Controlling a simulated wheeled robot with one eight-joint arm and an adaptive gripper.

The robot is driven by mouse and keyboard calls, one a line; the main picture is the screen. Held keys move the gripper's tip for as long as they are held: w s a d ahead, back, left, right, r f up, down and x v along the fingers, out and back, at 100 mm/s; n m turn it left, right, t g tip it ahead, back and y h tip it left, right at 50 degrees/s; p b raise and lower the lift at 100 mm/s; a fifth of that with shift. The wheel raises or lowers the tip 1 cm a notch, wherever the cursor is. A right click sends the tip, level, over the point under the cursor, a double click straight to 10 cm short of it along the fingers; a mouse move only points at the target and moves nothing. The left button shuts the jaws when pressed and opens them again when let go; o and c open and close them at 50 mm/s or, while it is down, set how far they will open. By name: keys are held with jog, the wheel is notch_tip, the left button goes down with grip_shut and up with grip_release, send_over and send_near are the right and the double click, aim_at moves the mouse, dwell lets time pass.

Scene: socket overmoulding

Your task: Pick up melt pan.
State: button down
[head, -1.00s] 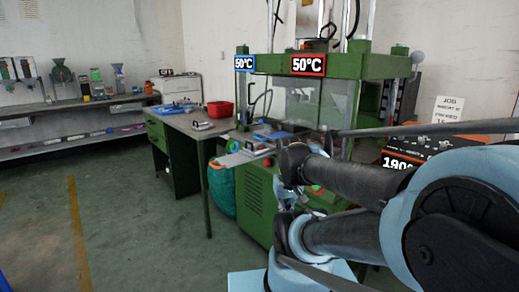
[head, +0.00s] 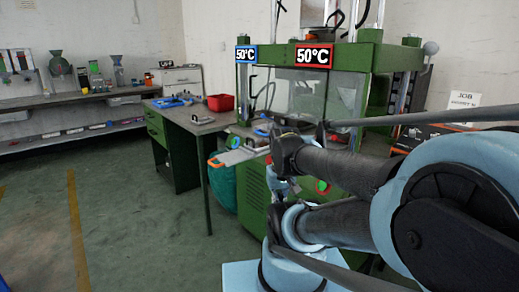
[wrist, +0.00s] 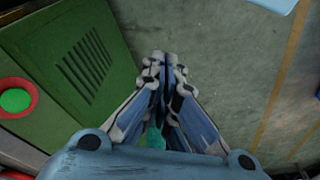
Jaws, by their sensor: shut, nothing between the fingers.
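I cannot make out a melt pan for sure in either view. My gripper (wrist: 165,62) shows in the wrist view with its fingertips together and nothing between them. It points down over the grey-green floor, beside the green press cabinet. In the head view my arm crosses the right side and hides part of the press and of the orange-and-black unit (head: 420,133) behind it. A small grey item (head: 202,119) lies on the workbench, too small to identify.
The green press (head: 335,57) stands close ahead, with two 50°C displays. A workbench (head: 178,112) to its left carries a red bin (head: 220,103) and blue items. A shelf (head: 70,98) with several devices lines the left wall. The floor at left is clear.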

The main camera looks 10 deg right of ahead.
dwell(0.4)
jog(key=c, duration=1.8)
grip_release()
jog(key=shift+s+r, duration=0.3)
jog(key=o, duration=1.8)
jog(key=w+r+n, duration=0.4)
jog(key=r, duration=0.2)
jog(key=shift+w+r, duration=0.4)
notch_tip(320, 180, up, 18)
jog(key=n+g, duration=0.2)
jog(key=n, duration=1.8)
send_over(257, 142)
jog(key=s, duration=0.6)
jog(key=f, duration=1.6)
jog(key=shift+w+a+f, duration=0.35)
jog(key=shift+a, duration=0.05)
